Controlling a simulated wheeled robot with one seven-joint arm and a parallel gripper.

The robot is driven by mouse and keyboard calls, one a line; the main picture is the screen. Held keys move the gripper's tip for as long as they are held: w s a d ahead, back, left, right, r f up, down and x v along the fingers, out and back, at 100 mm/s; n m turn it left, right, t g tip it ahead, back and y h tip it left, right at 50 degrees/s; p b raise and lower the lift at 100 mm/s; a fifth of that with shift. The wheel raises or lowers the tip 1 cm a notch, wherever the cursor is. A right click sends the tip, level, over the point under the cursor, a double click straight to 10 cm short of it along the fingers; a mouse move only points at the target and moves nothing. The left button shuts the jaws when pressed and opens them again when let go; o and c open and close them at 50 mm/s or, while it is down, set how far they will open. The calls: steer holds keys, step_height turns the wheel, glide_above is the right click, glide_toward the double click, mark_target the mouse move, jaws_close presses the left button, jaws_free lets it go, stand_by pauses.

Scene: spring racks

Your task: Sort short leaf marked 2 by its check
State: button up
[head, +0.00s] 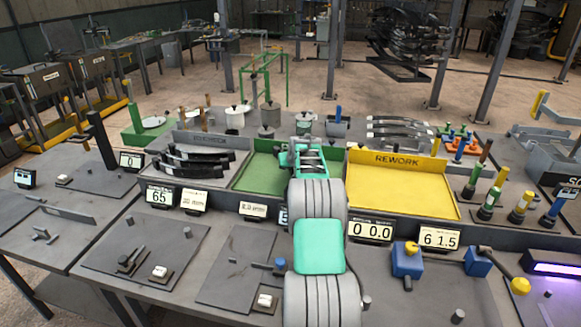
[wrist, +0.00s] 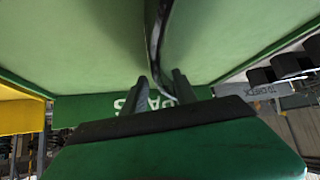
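My gripper (head: 303,168) is low over the green tray (head: 258,176) in the head view. A thin, dark, curved leaf (wrist: 155,45) is seen edge-on, running between the two fingers of my gripper (wrist: 160,82). The fingers look spread, with a gap on each side of the leaf. No number shows on this leaf. My arm hides it in the head view.
The yellow REWORK tray (head: 400,190) at right is empty. A grey tray (head: 222,150) at left holds several dark leaves (head: 190,160). Small displays (head: 370,231) line the front. Coloured posts (head: 490,205) stand at right, and grey leaves (head: 398,130) lie behind.

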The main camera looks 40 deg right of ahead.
steer(key=shift+s+a+f, duration=0.1)
steer(key=shift+f, duration=0.2)
steer(key=shift+s+r, duration=0.15)
steer(key=shift+r, duration=0.2)
steer(key=b+v, duration=0.2)
steer(key=v, duration=0.5)
steer(key=shift+r, duration=0.2)
